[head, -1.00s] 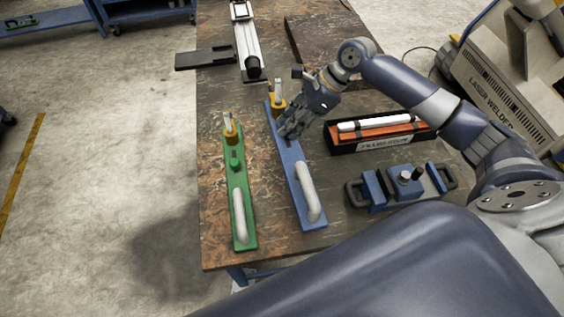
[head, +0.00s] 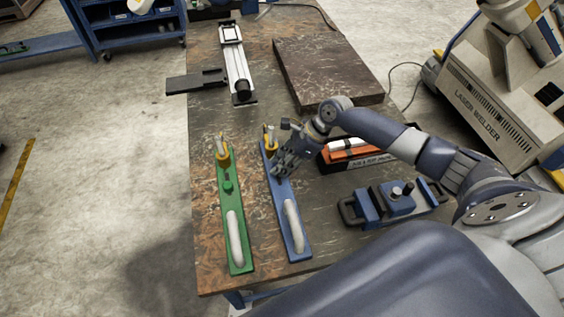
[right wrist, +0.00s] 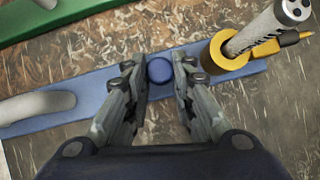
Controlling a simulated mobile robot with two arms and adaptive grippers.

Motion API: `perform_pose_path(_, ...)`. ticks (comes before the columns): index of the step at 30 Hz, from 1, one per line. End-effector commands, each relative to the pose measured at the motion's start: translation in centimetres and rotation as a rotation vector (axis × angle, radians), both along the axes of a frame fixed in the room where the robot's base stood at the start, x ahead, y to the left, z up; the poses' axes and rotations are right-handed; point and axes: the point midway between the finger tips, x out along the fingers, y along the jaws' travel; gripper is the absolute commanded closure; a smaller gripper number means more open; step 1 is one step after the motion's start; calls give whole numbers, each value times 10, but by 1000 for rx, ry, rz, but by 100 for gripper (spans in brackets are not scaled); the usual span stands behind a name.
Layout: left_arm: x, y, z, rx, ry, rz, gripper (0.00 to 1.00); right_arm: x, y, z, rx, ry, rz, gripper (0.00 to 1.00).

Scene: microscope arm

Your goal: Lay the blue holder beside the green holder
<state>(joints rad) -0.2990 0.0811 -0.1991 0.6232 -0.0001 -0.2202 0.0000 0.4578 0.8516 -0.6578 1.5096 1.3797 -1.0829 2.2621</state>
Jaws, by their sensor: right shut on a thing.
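The green holder (head: 227,204) lies lengthwise on the table's left side, with a white handle at the near end and a yellow collar at the far end. The blue holder (head: 282,187) is to its right, roughly parallel, with a narrow strip of table between them. My right gripper (head: 278,172) is over its far half. In the right wrist view the fingers (right wrist: 160,85) are shut around the blue knob of the blue holder (right wrist: 85,92); a corner of the green holder (right wrist: 80,15) shows at upper left. Whether the blue holder touches the tabletop is unclear. My left gripper is out of view.
On the wooden table (head: 206,262), a blue clamp device (head: 395,200) and a black box with orange lining (head: 350,160) stand to the right. A dark slab (head: 325,70) and a silver rail (head: 236,60) lie farther back. A laser welder (head: 485,95) stands off the right.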

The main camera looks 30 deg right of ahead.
Motion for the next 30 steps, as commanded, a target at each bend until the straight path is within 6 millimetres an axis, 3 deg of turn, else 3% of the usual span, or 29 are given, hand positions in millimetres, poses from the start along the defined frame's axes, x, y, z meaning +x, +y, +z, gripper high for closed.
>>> perform_pose_path(4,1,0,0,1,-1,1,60,2,0,2,0,-10,1,100)
perform_pose_path(5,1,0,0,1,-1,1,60,1,-1,0,-4,-6,3,74)
perform_pose_path(7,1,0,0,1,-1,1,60,1,-1,0,-3,-6,3,59)
perform_pose_path(8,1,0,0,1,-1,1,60,1,-1,0,-3,-6,3,56)
perform_pose_path(20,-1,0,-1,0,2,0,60,0,-4,5,-3,-6,2,56)
perform_pose_path(30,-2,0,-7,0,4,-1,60,-15,-36,59,-5,-5,2,56)
